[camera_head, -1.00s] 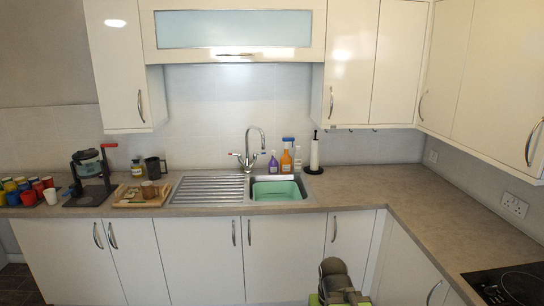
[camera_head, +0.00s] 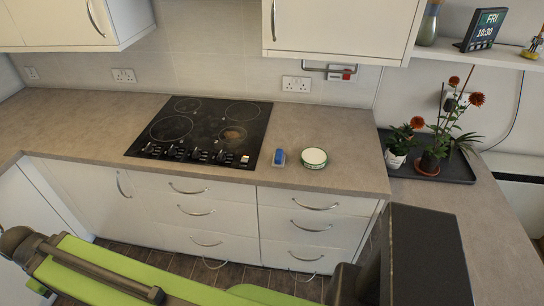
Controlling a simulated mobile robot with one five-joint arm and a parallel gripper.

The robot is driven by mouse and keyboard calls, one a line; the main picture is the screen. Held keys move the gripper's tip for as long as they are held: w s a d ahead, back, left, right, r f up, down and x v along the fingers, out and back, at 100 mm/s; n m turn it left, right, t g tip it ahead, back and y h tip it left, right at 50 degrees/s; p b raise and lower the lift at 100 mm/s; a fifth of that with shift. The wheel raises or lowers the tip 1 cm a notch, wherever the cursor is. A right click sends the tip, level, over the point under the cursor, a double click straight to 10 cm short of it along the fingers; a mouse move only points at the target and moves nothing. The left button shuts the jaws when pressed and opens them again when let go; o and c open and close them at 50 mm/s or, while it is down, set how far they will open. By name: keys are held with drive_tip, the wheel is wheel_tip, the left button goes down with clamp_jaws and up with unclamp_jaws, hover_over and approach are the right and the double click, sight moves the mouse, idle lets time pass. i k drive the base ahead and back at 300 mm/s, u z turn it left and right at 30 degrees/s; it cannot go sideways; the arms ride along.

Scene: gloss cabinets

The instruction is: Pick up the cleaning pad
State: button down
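A small blue pad with a pale lower edge (camera_head: 279,156) lies on the grey counter, just right of the black hob. It looks like the cleaning pad, but it is too small to be sure. A round white and green tin or dish (camera_head: 313,158) sits close to its right, apart from it. Green and dark parts of my own arm and body cross the bottom of the view, below and in front of the counter. My gripper cannot be made out.
The black hob (camera_head: 203,130) with its knobs lies left of the pad. Potted red flowers (camera_head: 428,150) stand on a dark tray (camera_head: 458,168) at the right. Drawers with handles (camera_head: 315,205) are below the counter. Wall cabinets hang above. Bare counter surrounds the pad's front and back.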

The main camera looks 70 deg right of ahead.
sight(279, 158)
drive_tip(key=z, duration=4.85)
drive_tip(key=i, duration=0.1)
drive_tip(key=u, duration=1.6)
drive_tip(key=k, duration=1.4)
drive_tip(key=u, duration=0.55)
drive_tip(key=i, duration=1)
drive_tip(key=z, duration=0.05)
